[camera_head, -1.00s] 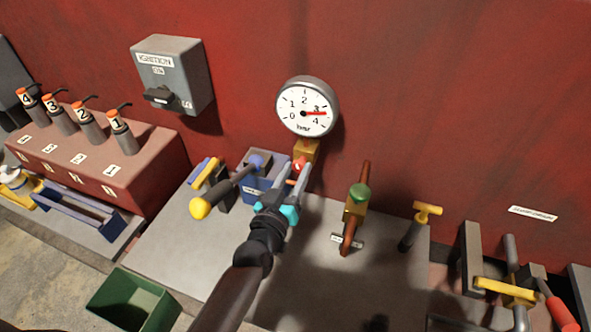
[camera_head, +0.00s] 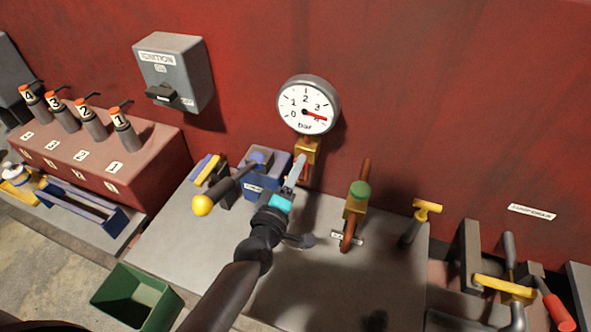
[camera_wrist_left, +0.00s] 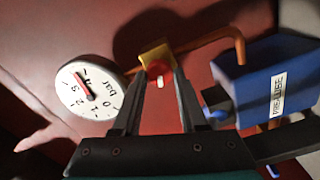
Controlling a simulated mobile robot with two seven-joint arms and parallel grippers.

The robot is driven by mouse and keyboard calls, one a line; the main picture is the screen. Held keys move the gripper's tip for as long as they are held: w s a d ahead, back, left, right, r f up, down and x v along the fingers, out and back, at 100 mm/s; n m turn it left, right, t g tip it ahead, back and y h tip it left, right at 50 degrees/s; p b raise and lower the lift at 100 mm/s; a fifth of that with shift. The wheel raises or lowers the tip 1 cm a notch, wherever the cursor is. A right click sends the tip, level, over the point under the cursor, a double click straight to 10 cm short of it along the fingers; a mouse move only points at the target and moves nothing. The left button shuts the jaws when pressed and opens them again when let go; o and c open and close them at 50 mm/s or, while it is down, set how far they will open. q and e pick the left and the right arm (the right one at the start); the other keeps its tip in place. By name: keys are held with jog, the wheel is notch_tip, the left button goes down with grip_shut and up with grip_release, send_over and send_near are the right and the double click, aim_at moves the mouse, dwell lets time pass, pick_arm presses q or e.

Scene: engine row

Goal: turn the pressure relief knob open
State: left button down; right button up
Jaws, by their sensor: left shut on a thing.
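The red pressure relief knob (camera_wrist_left: 155,68) shows in the wrist view on the brass block (camera_wrist_left: 157,54), between my left gripper's fingertips. In the head view the brass block (camera_head: 308,150) sits just below the round bar gauge (camera_head: 308,104), and the knob is mostly hidden behind my fingers. My left gripper (camera_head: 299,166) reaches up from below and is shut on the knob. The gauge needle points right, between 3 and 4. The gauge also shows in the wrist view (camera_wrist_left: 90,88). My right gripper is not in view.
A blue primer box (camera_head: 263,180) and a yellow-ended lever (camera_head: 203,204) stand just left of my gripper. A green-capped valve (camera_head: 359,191) and a yellow T-handle (camera_head: 428,208) stand to the right. A green bin (camera_head: 137,296) is at the lower left.

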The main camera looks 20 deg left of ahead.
pick_arm(q)
jog(key=shift+n, duration=1.9)
jog(key=shift+c, duration=2.3)
grip_release()
jog(key=s+b, duration=0.2)
jog(key=s, duration=1.3)
jog(key=shift+a, duration=0.25)
jog(key=shift+s+f, duration=0.1)
jog(key=shift+s, duration=0.05)
